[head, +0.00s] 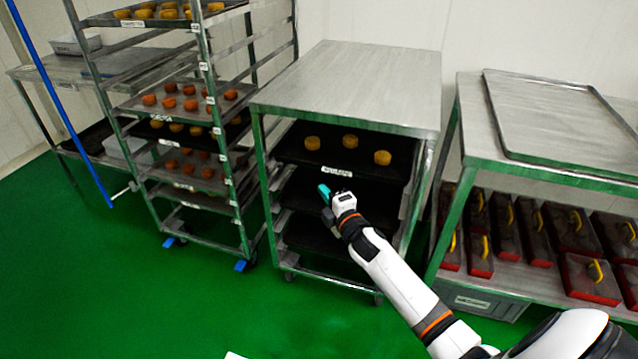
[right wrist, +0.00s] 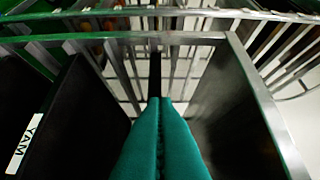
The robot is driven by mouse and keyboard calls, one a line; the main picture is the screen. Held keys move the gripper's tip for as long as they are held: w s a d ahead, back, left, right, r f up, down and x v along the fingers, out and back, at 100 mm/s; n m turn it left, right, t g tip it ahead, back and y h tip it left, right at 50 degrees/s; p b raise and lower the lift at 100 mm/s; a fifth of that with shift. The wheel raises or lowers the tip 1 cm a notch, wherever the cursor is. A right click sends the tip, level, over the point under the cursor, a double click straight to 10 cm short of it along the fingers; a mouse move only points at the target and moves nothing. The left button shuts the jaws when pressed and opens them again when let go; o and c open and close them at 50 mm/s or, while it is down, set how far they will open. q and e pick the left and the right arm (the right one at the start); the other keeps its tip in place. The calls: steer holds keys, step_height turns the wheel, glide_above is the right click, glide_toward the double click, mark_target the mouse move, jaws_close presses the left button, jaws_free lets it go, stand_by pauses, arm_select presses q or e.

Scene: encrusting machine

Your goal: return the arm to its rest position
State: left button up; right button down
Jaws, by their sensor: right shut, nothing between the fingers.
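My right gripper (head: 325,192) reaches up from the lower right in the head view, in front of the open metal cabinet. Its teal fingers are together with nothing between them. In the right wrist view the fingers (right wrist: 160,135) lie side by side and point toward metal rack bars. My left gripper is not in the head view.
The metal cabinet (head: 350,80) holds dark trays; the upper tray (head: 300,155) carries 3 yellow pastries. A tall rack (head: 215,130) with pastry trays stands left. A table (head: 465,150) with an empty tray (head: 560,110) stands right, above red boxes. Green floor is clear at front left.

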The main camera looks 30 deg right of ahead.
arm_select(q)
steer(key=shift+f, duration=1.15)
arm_select(e)
steer(key=shift+s+a, duration=0.2)
steer(key=shift+s, duration=2.05)
